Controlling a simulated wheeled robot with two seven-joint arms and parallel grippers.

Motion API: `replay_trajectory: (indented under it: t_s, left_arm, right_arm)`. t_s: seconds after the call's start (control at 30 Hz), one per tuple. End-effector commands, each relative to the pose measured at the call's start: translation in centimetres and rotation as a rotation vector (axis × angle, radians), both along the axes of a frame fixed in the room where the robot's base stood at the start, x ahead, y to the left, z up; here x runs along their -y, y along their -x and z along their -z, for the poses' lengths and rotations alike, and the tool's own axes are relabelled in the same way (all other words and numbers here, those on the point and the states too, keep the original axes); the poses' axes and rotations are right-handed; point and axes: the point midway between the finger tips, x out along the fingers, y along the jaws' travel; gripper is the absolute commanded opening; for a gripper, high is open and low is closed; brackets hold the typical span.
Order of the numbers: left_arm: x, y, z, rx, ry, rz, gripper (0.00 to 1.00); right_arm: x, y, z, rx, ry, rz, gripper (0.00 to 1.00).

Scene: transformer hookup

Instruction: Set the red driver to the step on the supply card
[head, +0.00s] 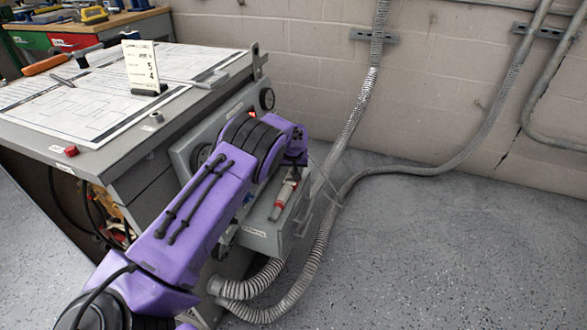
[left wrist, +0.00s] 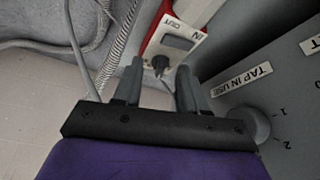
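The supply card (head: 141,65) stands upright in a dark holder on the bench; the large figures 5 and 4 read on it. In the left wrist view a red-edged unit with a white face (left wrist: 178,40) shows the words OUT and IN, a grey window and a dark knob (left wrist: 160,63). My left gripper (left wrist: 159,72) is open, its fingertips either side of the knob in the picture, with gaps showing; I cannot tell the depth. A red-and-white tool (head: 286,192) rests at the grey box below my left arm in the head view. My right gripper is not in view.
A plate reading TAP IN USE (left wrist: 242,82) and a numbered dial (left wrist: 257,123) are on the grey panel close by. Flexible conduits (head: 325,215) run along the floor and wall. Drawings and an orange-handled tool (head: 43,65) lie on the bench. The floor at right is clear.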

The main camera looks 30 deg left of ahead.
Motion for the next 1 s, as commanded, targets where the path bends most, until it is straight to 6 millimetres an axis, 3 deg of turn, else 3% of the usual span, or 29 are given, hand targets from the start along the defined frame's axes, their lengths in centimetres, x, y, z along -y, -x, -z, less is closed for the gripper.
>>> replay_trajectory:
  t_s: [0.23,0.5,0.63,1.0]
  left_arm:
    - [0.2,0.2,-1.1,0.001,0.000,0.000,0.41]
    - [1.5,2.3,-7.0,0.002,0.000,0.000,0.41]
    - [1.9,3.0,-8.9,0.001,0.000,0.000,0.41]
    - [2.1,3.4,-9.7,0.000,0.000,0.000,0.38]
  right_arm:
    - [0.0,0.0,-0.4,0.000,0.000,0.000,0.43]
    - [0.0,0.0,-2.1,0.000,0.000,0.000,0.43]
    - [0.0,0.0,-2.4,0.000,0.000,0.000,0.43]
    - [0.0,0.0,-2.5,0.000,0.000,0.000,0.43]
